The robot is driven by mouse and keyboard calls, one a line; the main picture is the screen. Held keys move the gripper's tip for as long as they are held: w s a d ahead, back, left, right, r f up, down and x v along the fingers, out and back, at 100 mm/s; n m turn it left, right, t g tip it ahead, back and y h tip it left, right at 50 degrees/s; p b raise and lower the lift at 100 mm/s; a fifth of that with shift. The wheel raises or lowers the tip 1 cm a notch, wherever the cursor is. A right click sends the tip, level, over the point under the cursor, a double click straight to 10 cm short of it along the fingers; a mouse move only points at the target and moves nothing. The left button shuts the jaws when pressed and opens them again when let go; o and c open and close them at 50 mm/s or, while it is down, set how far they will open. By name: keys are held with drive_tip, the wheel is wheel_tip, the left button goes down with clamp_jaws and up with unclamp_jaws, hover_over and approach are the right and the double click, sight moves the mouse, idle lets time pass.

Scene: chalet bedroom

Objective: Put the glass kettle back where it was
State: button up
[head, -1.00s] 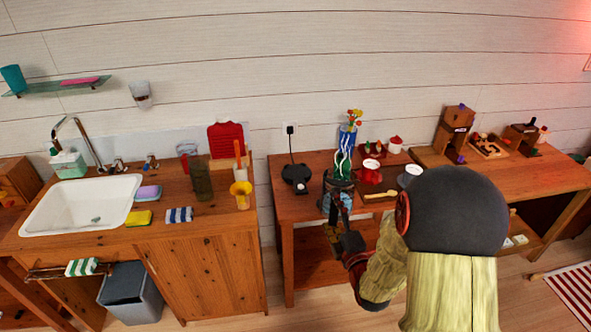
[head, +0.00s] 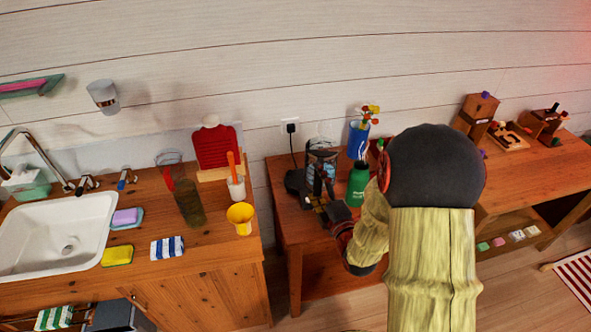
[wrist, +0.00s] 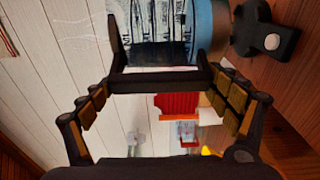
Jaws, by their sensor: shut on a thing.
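The glass kettle (head: 321,165) has a clear body with dark markings and a black handle; its blue-grey band shows in the wrist view (wrist: 207,28). My gripper (head: 322,203) is shut on the kettle's handle (wrist: 160,78), which spans between the fingers in the wrist view. The kettle looks roughly upright. The black round kettle base (head: 294,183) lies on the small table (head: 284,216), just left of the kettle and partly hidden by it. In the wrist view the base (wrist: 262,38) shows beside the kettle's bottom, with a gap between them.
A green bottle (head: 358,185) stands close right of the kettle, with a blue vase of flowers (head: 358,140) behind. The base's cord runs to a wall socket (head: 290,125). The sink counter (head: 215,250) is at left, past a gap. My arm hides the table's right part.

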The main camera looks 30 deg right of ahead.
drive_tip(key=w+d+f+b, duration=0.1)
drive_tip(key=w+f+b, duration=0.4)
drive_tip(key=w+f, duration=0.7)
drive_tip(key=shift+w+d+f, duration=0.25)
drive_tip(key=shift+w+f, duration=0.1)
drive_tip(key=shift+w, duration=0.95)
drive_tip(key=shift+f+b, duration=0.2)
drive_tip(key=shift+b, duration=0.15)
drive_tip(key=o, duration=1.9)
